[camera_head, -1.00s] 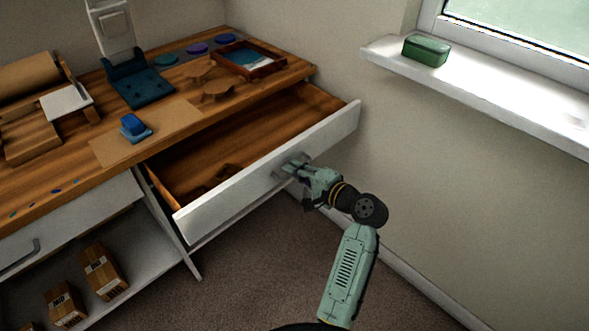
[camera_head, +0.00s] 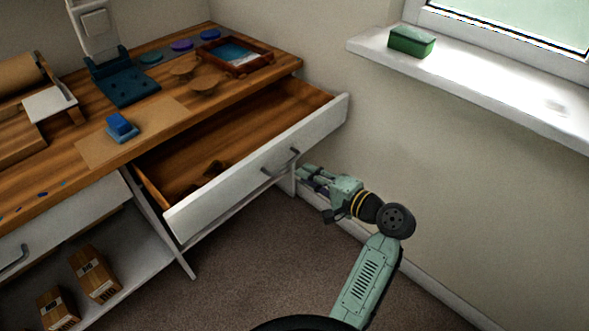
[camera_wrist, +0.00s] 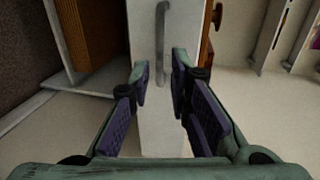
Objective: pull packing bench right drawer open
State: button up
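The packing bench right drawer (camera_head: 250,172) stands pulled well out of the bench, with its white front facing me. Its grey bar handle (camera_head: 281,162) is clear of my gripper. My gripper (camera_head: 303,174) is to the right of the handle in the head view, apart from it. In the wrist view my gripper (camera_wrist: 160,85) has its purple-padded fingers spread with nothing between them. The handle (camera_wrist: 161,42) shows ahead of the fingertips there. A few small brown pieces lie inside the drawer.
A windowsill with a green box (camera_head: 411,41) is at right. Cartons (camera_head: 95,272) sit on the lower shelf. Carpet is clear beside the drawer.

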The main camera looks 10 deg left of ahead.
jog(key=shift+v, duration=1.6)
